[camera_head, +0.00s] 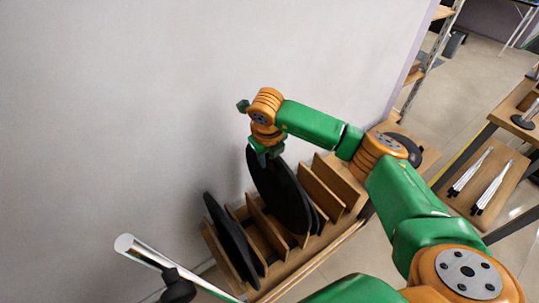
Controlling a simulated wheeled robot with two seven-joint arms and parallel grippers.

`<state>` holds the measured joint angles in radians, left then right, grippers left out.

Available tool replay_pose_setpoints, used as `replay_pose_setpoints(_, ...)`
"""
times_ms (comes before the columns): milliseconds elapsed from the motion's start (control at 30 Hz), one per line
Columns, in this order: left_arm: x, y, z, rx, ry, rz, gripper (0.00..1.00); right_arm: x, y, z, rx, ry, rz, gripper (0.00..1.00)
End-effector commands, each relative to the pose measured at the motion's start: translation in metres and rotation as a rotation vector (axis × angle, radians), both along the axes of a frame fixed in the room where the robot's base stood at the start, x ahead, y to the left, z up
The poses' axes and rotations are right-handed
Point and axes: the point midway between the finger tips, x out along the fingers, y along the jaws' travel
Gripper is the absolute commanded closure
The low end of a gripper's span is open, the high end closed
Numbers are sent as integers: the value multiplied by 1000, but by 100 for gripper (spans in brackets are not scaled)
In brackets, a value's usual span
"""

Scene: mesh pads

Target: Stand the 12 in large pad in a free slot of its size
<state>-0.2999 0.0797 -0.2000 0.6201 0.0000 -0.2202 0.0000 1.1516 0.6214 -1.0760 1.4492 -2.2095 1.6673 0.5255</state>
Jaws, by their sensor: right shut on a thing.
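My right gripper (266,155) is at the rack, shut on the top edge of a large black round pad (272,190). The pad stands nearly upright, tilted a little, with its lower part down among the wooden dividers of the rack (330,243). I cannot tell whether its lower edge rests on the rack floor. Another black pad (228,238) stands in a slot at the left end of the rack. Dark edges just right of the held pad look like one or more further pads, partly hidden. My left gripper is out of view.
A grey wall (150,100) rises close behind the rack. Slots between the left pad and the held pad, and at the right end, look empty. A silver tube (150,255) crosses the lower left. A wooden table (485,180) with metal rods stands at the right.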

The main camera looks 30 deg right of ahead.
Motion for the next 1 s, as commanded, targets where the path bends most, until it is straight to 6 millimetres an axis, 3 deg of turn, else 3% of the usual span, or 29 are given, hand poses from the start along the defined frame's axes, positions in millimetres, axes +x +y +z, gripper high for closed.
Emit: replay_pose_setpoints(1000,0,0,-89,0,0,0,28,0,0,-101,0,-2,-1,100)
